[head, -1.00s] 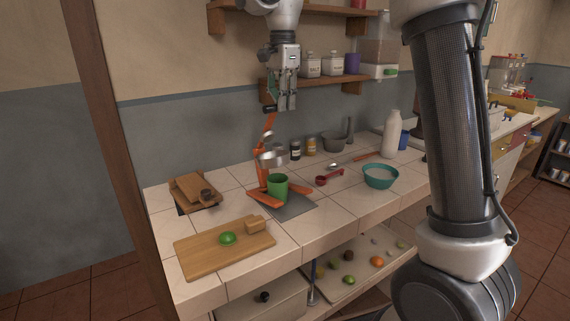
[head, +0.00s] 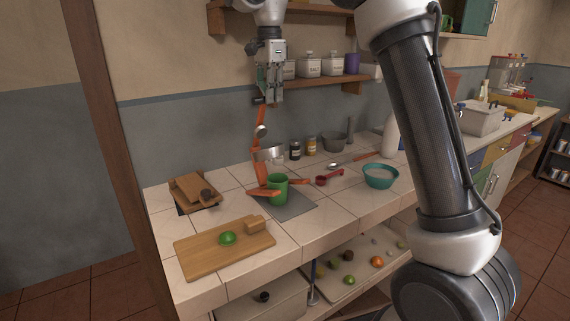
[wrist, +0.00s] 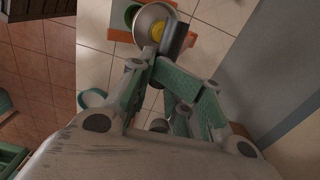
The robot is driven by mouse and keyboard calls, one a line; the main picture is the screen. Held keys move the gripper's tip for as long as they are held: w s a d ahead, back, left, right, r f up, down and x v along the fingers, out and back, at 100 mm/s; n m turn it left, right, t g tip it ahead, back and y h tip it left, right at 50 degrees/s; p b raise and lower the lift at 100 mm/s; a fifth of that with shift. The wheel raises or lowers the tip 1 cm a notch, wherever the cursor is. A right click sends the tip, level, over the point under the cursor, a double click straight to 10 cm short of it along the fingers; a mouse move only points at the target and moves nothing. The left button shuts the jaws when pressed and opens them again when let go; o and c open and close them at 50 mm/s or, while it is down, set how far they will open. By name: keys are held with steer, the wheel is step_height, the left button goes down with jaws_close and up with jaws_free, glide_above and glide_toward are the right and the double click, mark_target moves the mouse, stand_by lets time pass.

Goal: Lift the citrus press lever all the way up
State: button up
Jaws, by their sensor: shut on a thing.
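The orange citrus press (head: 265,192) stands on a grey mat on the counter. Its orange lever (head: 261,116) points steeply up, close to vertical, with a dark handle at its top (head: 258,100). My gripper (head: 268,100) is at that handle, pointing down and shut on it. In the wrist view the dark handle (wrist: 175,40) shows at the fingertips, above the metal cup (wrist: 150,20) with something yellow in it. A green cup (head: 278,189) stands under the press cup. The fingers partly hide the grip.
The wall shelf (head: 325,84) with jars is close behind my gripper. A cutting board (head: 200,258) with a green citrus fruit (head: 227,238) is at front left. A teal bowl (head: 381,181) and a red scoop (head: 324,181) are to the right.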

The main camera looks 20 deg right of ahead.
steer(key=shift+w, duration=0.15)
steer(key=shift+w+a+f, duration=0.1)
steer(key=shift+w+a, duration=0.2)
steer(key=shift+w, duration=0.4)
steer(key=shift+w+a+f, duration=0.1)
steer(key=shift+w+a, duration=0.2)
steer(key=shift+w, duration=0.45)
steer(key=shift+w+a+f, duration=0.1)
steer(key=shift+w+a, duration=0.2)
steer(key=shift+w, duration=0.4)
